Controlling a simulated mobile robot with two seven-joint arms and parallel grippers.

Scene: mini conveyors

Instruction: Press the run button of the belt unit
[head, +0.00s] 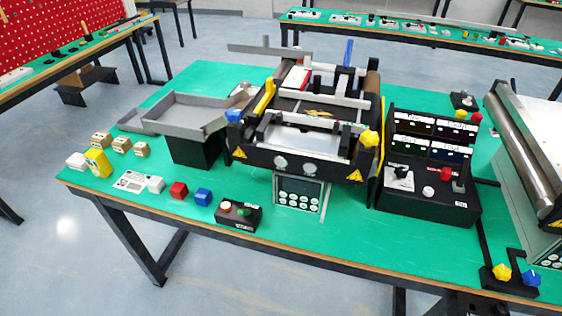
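The belt unit (262,160) stands in the middle of the green table, a black frame with grey rails, yellow warning triangles and a keypad panel (298,193) below its front. In front of it, near the table's front edge, is a small black button box (238,219). The box carries a green button (245,211) and a pale button with an orange ring (226,206). I cannot read which one is marked run. Neither of my grippers is in view, and nothing covers the box.
A grey tray (190,108) stands left of the unit. A black control console (425,205) stands at the right. Table space right of the box is clear.

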